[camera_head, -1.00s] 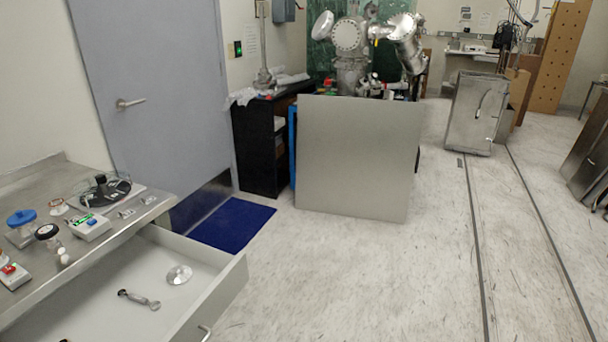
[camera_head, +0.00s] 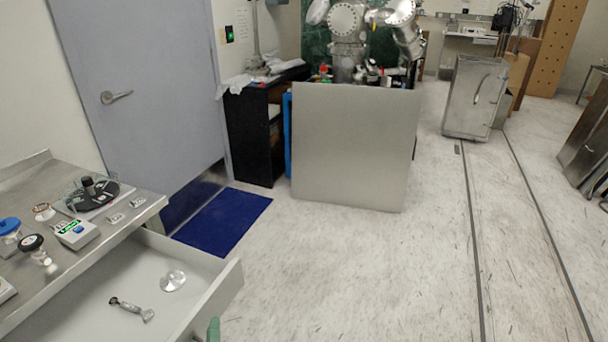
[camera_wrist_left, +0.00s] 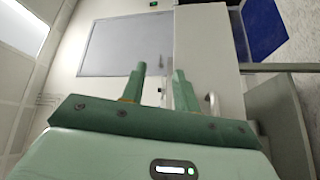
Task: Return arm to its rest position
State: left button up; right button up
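My left gripper (camera_wrist_left: 159,80) shows in the left wrist view as two green fingers standing apart, with nothing between them. Its green tip (camera_head: 214,330) just enters the bottom edge of the head view, beside the front of the open drawer (camera_head: 222,290). In the left wrist view, the pale drawer front (camera_wrist_left: 205,50) and its handle (camera_wrist_left: 211,104) are beyond and right of the fingers. A wrench-like metal tool (camera_head: 132,309) and a round metal disc (camera_head: 173,280) lie in the drawer. My right gripper is in neither view.
The steel bench (camera_head: 35,180) at left carries a blue-topped knob (camera_head: 9,226), a black dial (camera_head: 92,190) and a small lit box (camera_head: 76,232). A blue mat (camera_head: 225,222) lies by the door (camera_head: 135,80). A large grey panel (camera_head: 352,148) stands beyond. The floor right of the drawer is clear.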

pick_arm(q)
jog(key=s+d+f+m+g+h, duration=0.15)
jog(key=s+m+g+h, duration=0.6)
jog(key=m, duration=1.05)
jog(key=s+a+r+m+g+y, duration=0.2)
jog(key=s+a+m+g+y, duration=0.15)
jog(key=s+a, duration=0.25)
jog(key=s+a+r+m+g+y, duration=0.2)
jog(key=s+a+r+y, duration=0.1)
jog(key=s+a+y, duration=0.25)
jog(key=s+d+f+g+h, duration=0.2)
jog(key=s+f, duration=0.2)
jog(key=f, duration=1)
jog(key=s+d+f+g+h, duration=0.15)
jog(key=s+f, duration=0.25)
jog(key=f, duration=0.9)
jog(key=s+f+n+g+h, duration=0.1)
jog(key=s+f, duration=0.5)
jog(key=s, duration=0.4)
jog(key=s+f+n+g, duration=0.1)
jog(key=s+f+n, duration=0.1)
jog(key=s+f, duration=0.5)
jog(key=s, duration=0.3)
jog(key=shift+h, duration=0.4)
